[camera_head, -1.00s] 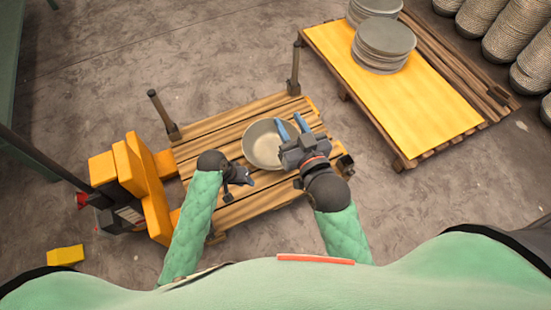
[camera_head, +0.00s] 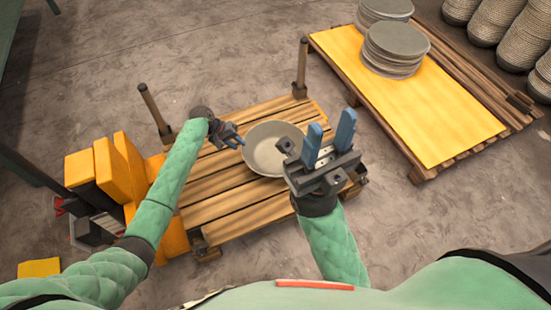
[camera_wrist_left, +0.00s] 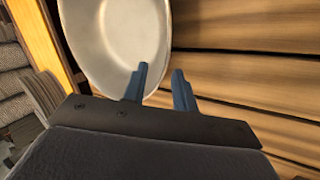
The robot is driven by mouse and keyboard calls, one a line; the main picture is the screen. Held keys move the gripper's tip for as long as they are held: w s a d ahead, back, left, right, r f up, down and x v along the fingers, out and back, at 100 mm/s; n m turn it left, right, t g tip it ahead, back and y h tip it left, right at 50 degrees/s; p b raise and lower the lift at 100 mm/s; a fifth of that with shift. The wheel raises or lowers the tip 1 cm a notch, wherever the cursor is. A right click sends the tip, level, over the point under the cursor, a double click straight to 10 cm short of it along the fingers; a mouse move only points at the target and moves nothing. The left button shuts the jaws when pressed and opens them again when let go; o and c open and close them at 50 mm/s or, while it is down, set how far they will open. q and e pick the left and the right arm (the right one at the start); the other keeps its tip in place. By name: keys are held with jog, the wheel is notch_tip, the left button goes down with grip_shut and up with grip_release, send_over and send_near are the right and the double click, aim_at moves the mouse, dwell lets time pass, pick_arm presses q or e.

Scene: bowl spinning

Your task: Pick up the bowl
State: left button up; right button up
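The bowl (camera_head: 266,157) is pale, round and shallow. It sits on the wooden slatted platform of the pallet truck, and its right side is partly hidden by my right gripper in the head view. My left gripper (camera_head: 241,144) is at the bowl's left rim. In the left wrist view its two blue fingers (camera_wrist_left: 159,72) are apart, and the bowl (camera_wrist_left: 118,42) shows behind one finger, with its rim line passing between them. I cannot tell whether they touch it. My right gripper (camera_head: 329,131) is open and empty, fingers pointing up in the picture, at the bowl's right.
The slatted platform (camera_head: 222,210) has upright posts (camera_head: 302,66) at its far corners. A yellow pallet truck (camera_head: 122,170) stands at left. At right, a yellow-topped pallet (camera_head: 425,115) carries stacks of grey discs (camera_head: 395,45). Bare floor lies between the pallets.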

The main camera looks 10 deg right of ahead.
aim_at(247, 152)
pick_arm(q)
jog(key=shift+b+x, duration=1.25)
jog(key=shift+x, duration=2.55)
jog(key=shift+s+a+f, duration=0.1)
jog(key=shift+s+a, duration=0.05)
jog(key=shift+s, duration=0.05)
jog(key=shift+c, duration=0.5)
grip_shut()
